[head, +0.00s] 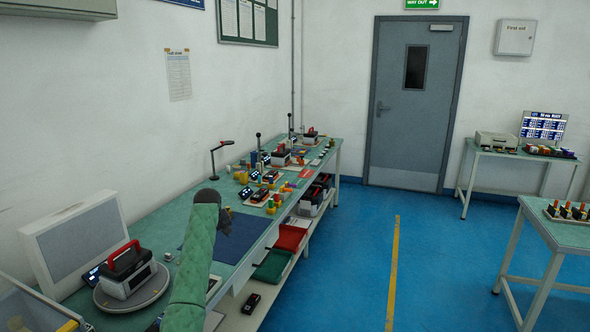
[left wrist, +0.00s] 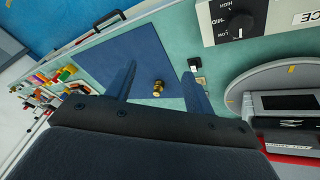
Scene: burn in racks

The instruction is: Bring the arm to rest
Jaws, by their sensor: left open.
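My left arm, in a green quilted sleeve, reaches up from the bottom of the head view over the near end of the long bench (head: 135,222). My left gripper (head: 222,222) is at its end, small and dark, above the blue mat (head: 208,240). In the left wrist view my left gripper (left wrist: 158,88) has its two blue fingers spread apart with nothing held between them. A small brass fitting (left wrist: 158,88) shows beyond the fingers, on or by the blue mat (left wrist: 110,52). My right gripper is not seen.
A black and red device (head: 128,268) sits on a round turntable (head: 150,290) at the near left. Red (head: 290,238) and green (head: 272,266) bins sit on the lower shelf. The blue floor right of the bench is clear.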

